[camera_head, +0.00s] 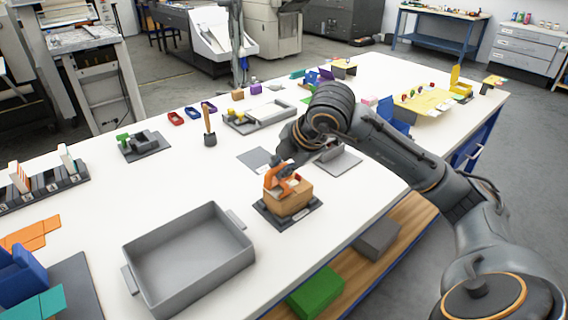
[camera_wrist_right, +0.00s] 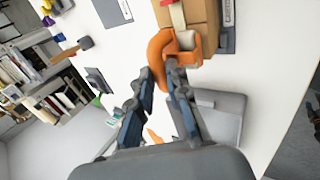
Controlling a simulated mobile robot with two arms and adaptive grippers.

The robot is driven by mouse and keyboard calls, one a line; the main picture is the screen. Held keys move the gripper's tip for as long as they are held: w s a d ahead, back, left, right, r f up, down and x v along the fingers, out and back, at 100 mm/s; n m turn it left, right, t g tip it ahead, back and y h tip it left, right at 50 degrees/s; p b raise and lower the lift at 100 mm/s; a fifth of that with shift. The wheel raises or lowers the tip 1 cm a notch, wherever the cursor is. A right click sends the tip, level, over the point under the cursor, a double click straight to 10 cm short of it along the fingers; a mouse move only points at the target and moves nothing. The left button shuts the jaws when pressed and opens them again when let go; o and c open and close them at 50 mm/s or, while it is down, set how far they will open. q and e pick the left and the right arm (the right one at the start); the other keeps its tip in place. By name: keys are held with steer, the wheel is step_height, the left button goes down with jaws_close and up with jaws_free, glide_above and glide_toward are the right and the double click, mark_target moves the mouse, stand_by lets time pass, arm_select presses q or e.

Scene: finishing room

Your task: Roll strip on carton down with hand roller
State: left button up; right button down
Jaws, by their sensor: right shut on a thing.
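The carton (camera_head: 290,201) is a small brown box on a dark mat (camera_head: 312,216) on the white table. The orange hand roller (camera_head: 275,179) is at the carton's top and left side in the head view. My right gripper (camera_head: 283,168) is shut on the roller's orange handle; in the right wrist view the handle (camera_wrist_right: 157,52) lies between the fingertips of the gripper (camera_wrist_right: 163,72). A pale strip (camera_wrist_right: 178,18) shows on the carton (camera_wrist_right: 203,14) beside the roller. Whether the roller presses on the strip is hard to tell. My left gripper is not in view.
A large empty grey tray (camera_head: 190,258) stands in front left of the carton. A grey plate (camera_head: 340,163) lies behind it, partly under my right arm. A wooden-handled tool (camera_head: 208,127) stands upright further back. Bare table lies left of the carton.

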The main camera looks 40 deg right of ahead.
steer(key=shift+a, duration=0.25)
step_height(320, 180, up, 7)
steer(key=p, duration=0.5)
stand_by(0.4)
steer(key=shift+w+d, duration=0.1)
steer(key=shift+d, duration=0.1)
stand_by(0.3)
